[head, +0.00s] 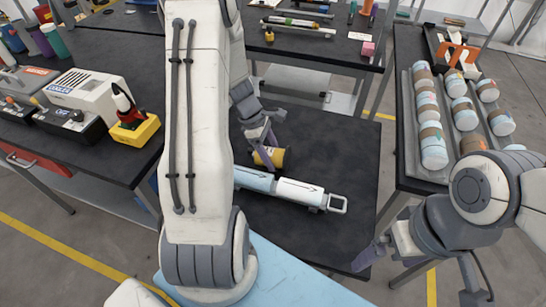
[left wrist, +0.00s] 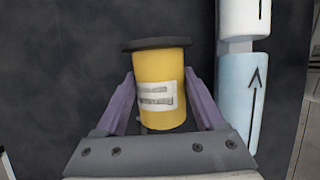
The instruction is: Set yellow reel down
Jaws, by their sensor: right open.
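The yellow reel (head: 277,157) is a yellow cylinder with a black rim at one end. It is partly hidden by my left gripper (head: 265,146) in the head view. In the left wrist view the reel (left wrist: 160,68) shows a white label and sits between the purple fingers of my left gripper (left wrist: 160,92), which touch both its sides. It is over the black table top (head: 345,160); whether it rests on it I cannot tell. My right gripper (head: 420,272) is open and empty at the lower right, its fingers wide apart.
A white and light-blue tube (head: 300,192) with a handle lies beside the reel; it also shows in the left wrist view (left wrist: 239,85). The table has bare room right of the reel. A rack of canisters (head: 433,147) stands right; a cooler box (head: 85,95) stands left.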

